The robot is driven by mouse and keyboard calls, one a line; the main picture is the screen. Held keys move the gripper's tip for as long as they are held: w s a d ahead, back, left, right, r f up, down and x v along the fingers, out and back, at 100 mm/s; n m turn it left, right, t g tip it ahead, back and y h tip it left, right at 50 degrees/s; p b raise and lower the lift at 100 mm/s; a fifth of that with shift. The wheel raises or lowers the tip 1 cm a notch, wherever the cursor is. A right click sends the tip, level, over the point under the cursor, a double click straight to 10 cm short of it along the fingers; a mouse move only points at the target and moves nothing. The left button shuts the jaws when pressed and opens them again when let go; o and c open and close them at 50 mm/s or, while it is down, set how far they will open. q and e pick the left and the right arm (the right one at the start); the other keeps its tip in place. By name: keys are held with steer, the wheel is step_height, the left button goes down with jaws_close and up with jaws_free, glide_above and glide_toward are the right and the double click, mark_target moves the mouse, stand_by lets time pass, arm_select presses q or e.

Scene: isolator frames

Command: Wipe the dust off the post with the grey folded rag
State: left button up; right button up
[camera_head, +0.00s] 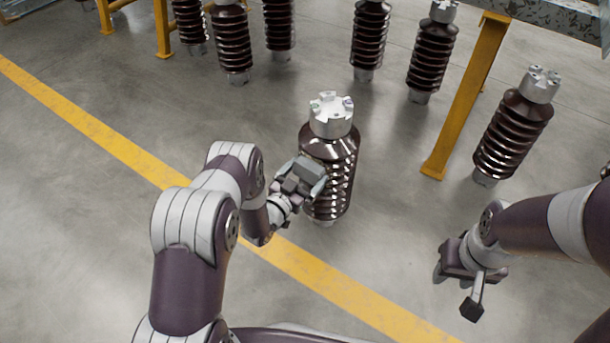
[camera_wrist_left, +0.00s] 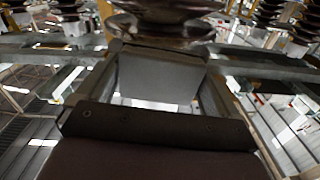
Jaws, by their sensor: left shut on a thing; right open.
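The post (camera_head: 337,149) is a dark brown ribbed insulator with a silver metal cap, upright on the floor in the middle of the head view. Its lower ribs (camera_wrist_left: 165,25) show at the top of the left wrist view. My left gripper (camera_head: 311,180) is shut on the grey folded rag (camera_head: 305,168), at the post's left front side. The rag (camera_wrist_left: 160,76) lies close to the ribs; whether it touches them I cannot tell. The gripper and rag hide part of the post. Dust cannot be made out. My right gripper (camera_head: 457,290) is open and empty at the lower right.
Several similar insulators stand at the back, one of them (camera_head: 232,42) left of centre, and another (camera_head: 512,130) stands at the right. A yellow leg (camera_head: 466,100) carries a grey metal beam (camera_head: 560,14). A yellow line (camera_head: 100,125) crosses the floor. Floor around the post is clear.

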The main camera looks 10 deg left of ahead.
mark_target(306, 181)
arm_select(q)
steer(key=shift+r+p, duration=1.6)
steer(key=shift+r, duration=0.3)
step_height(306, 181, down, 8)
steer(key=b, duration=0.6)
steer(key=shift+r, duration=0.25)
step_height(306, 181, up, 8)
steer(key=p, duration=0.7)
steer(key=shift+f, duration=0.35)
step_height(306, 181, down, 7)
steer(key=b, duration=0.5)
steer(key=shift+w+b, duration=0.1)
steer(key=shift+b, duration=0.25)
step_height(306, 181, up, 4)
steer(key=p, duration=0.3)
steer(key=shift+f, duration=0.15)
step_height(306, 181, up, 4)
steer(key=p, duration=0.3)
steer(key=shift+f, duration=0.35)
